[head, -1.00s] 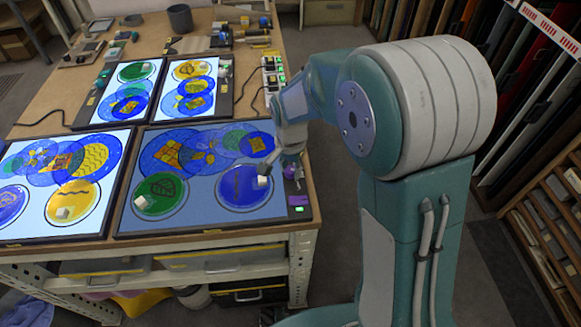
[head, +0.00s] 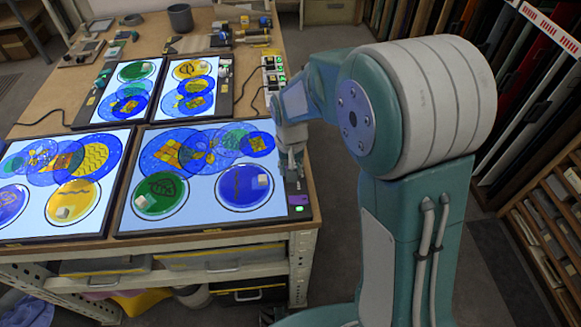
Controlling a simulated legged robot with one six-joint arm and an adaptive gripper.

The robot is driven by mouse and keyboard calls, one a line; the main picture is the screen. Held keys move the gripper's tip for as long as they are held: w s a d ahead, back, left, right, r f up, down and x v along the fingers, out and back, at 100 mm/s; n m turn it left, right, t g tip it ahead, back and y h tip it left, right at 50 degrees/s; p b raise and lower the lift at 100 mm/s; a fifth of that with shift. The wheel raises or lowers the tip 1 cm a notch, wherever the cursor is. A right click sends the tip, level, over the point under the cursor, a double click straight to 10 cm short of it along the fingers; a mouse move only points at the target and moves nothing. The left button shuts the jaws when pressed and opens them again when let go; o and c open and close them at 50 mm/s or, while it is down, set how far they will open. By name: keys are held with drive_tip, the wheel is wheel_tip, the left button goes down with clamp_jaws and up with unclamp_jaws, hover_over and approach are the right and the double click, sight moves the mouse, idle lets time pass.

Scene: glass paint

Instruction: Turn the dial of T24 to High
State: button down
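The front right light panel (head: 215,219) lies on the workbench and glows bright white-blue under overlapping blue, green and yellow glass discs. Its right frame strip carries a purple label (head: 298,199) and a lit green indicator (head: 299,209). I cannot read any panel's number, so I cannot tell from the writing which is T24. My gripper (head: 291,176) points down over that right strip, just behind the purple label. It covers the spot where a dial could be, so the dial and its setting are hidden. The fingers are too small to tell open from shut.
Another lit panel (head: 60,232) lies to the left, and two smaller lit panels (head: 130,70) lie behind. A power strip (head: 272,75) with cables runs along the bench's right side. Pots (head: 180,18) and tools stand at the back.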

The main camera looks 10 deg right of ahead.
drive_tip(key=n, duration=0.4)
drive_tip(key=shift+w+n, duration=0.15)
drive_tip(key=shift+n, duration=0.15)
drive_tip(key=n, duration=0.4)
drive_tip(key=shift+r, duration=0.1)
drive_tip(key=shift+n, duration=0.3)
drive_tip(key=c, duration=0.6)
unclamp_jaws()
drive_tip(key=shift+o, duration=1.3)
drive_tip(key=shift+a, duration=0.1)
